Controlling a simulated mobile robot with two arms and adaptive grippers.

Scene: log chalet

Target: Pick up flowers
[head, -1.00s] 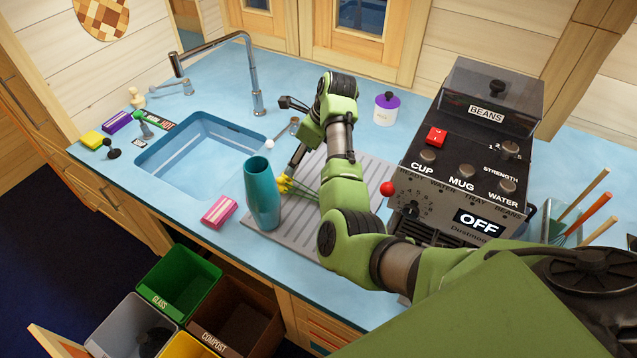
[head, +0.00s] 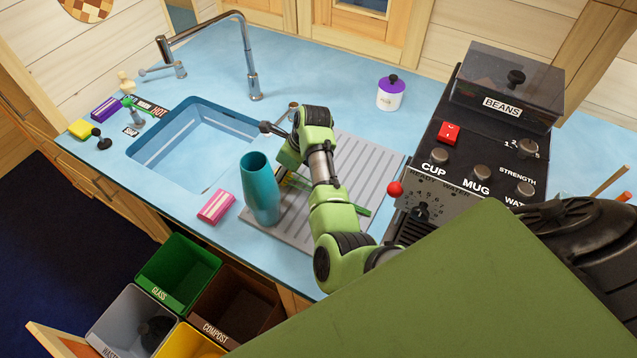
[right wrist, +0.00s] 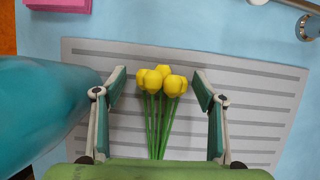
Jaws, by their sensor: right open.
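Several yellow flowers with green stems (right wrist: 160,105) lie on the grey ribbed drainboard (right wrist: 250,110), seen from above in the right wrist view. My right gripper (right wrist: 160,76) is open, with one finger on each side of the blossoms and upper stems and a gap to both. In the head view my right arm hides most of the flowers; green stem ends (head: 363,212) show to its right. A teal vase (head: 262,195) stands upright at the drainboard's left edge, and in the right wrist view the vase (right wrist: 40,110) is close to the left finger. My left gripper is out of view.
A pink sponge (head: 216,207) lies left of the vase. The sink (head: 185,165) is further left, and its tap (head: 250,60) stands behind. A coffee machine (head: 480,130) stands right of the drainboard. Open waste bins (head: 180,270) are below the counter's front edge.

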